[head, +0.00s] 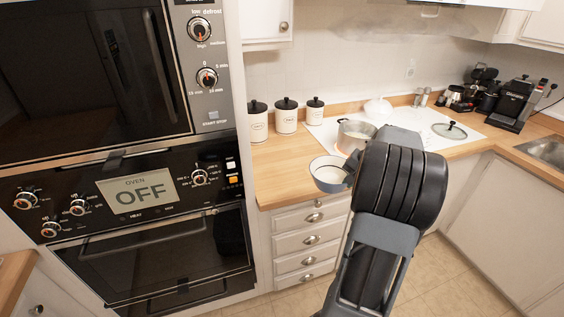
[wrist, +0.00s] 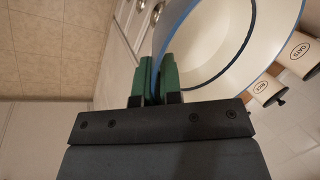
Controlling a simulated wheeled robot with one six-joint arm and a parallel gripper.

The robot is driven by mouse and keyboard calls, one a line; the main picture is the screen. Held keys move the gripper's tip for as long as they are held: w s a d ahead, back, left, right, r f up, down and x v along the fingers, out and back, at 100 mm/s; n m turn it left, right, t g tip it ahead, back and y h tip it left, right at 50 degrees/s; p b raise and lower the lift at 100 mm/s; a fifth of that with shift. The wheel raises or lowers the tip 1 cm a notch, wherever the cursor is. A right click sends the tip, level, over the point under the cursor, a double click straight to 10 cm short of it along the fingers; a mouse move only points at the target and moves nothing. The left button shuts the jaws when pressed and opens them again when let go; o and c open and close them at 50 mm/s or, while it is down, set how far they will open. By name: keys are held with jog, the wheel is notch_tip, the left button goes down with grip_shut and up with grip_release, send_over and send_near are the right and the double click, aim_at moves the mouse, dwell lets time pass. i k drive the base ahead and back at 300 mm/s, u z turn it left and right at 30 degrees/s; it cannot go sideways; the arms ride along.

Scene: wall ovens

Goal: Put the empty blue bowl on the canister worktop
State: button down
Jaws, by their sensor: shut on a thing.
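The blue bowl (head: 328,173) is blue outside with a pale inside, and it looks empty. It shows large in the wrist view (wrist: 226,50). My gripper (wrist: 157,75) is shut on its rim, with the green fingers on either side of the wall. In the head view my gripper (head: 352,165) is partly hidden behind my arm. The bowl is by the front edge of the canister worktop (head: 275,165); I cannot tell whether it touches the wood. Three white canisters with black lids, the nearest one (head: 257,124) at the left, stand at the back of this worktop.
A pot (head: 354,136) stands on the white hob right of the bowl, with a lid (head: 450,130) farther right. A coffee machine (head: 512,104) stands in the corner. The tall oven unit (head: 130,200) borders the worktop on the left. Bare wood lies before the canisters.

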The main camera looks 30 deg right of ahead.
aim_at(269, 160)
jog(key=i, duration=0.85)
jog(key=z, duration=0.05)
